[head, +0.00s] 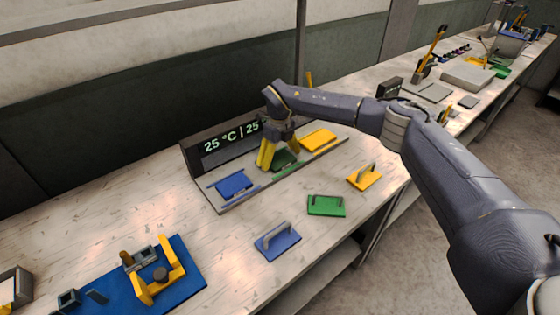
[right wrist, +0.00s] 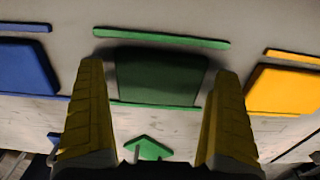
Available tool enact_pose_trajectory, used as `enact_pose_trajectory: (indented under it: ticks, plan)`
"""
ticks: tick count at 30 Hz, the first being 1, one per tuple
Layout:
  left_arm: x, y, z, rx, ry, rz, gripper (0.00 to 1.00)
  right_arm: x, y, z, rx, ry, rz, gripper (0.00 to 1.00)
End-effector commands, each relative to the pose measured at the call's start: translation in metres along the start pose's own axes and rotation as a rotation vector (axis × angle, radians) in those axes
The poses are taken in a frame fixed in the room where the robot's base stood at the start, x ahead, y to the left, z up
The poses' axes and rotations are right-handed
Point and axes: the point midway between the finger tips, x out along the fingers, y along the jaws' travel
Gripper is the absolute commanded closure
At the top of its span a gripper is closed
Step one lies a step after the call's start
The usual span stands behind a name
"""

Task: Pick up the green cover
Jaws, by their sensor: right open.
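The green cover (head: 326,206) is a flat green plate with a grey handle. It lies on the bench in front of the station, between the blue and yellow covers. In the right wrist view the green cover (right wrist: 150,148) shows small at the bottom, beyond the gripper. My right gripper (head: 279,160) is open with yellow fingers pointing down, over the station's middle green pad (right wrist: 160,78). That pad lies between the fingertips in the wrist view; whether they touch it I cannot tell. My right gripper is apart from the green cover. My left gripper is not seen.
The station has a blue pad (head: 233,184), a yellow pad (head: 318,139) and a temperature display (head: 230,143) behind. A blue cover (head: 278,242) and a yellow cover (head: 363,176) flank the green one. A blue board (head: 190,262) with fixtures lies front left.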

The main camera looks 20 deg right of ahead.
Motion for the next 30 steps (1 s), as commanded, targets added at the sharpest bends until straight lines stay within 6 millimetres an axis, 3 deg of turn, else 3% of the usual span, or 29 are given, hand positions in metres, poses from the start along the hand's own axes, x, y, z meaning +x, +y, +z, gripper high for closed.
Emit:
enact_pose_trajectory:
  ticks: [9, 21, 30]
  plan:
    - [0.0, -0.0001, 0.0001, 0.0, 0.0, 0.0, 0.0, 0.0027, 0.0001, 0.0, 0.0, 0.0, 0.0, 0.01]
    - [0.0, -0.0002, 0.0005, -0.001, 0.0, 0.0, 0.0, 0.0023, 0.0002, 0.0001, 0.0, 0.0, 0.0, 0.45]
    - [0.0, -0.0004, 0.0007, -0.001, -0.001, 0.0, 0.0, -0.0003, 0.0, 0.0003, 0.0, -0.001, 0.0, 0.45]
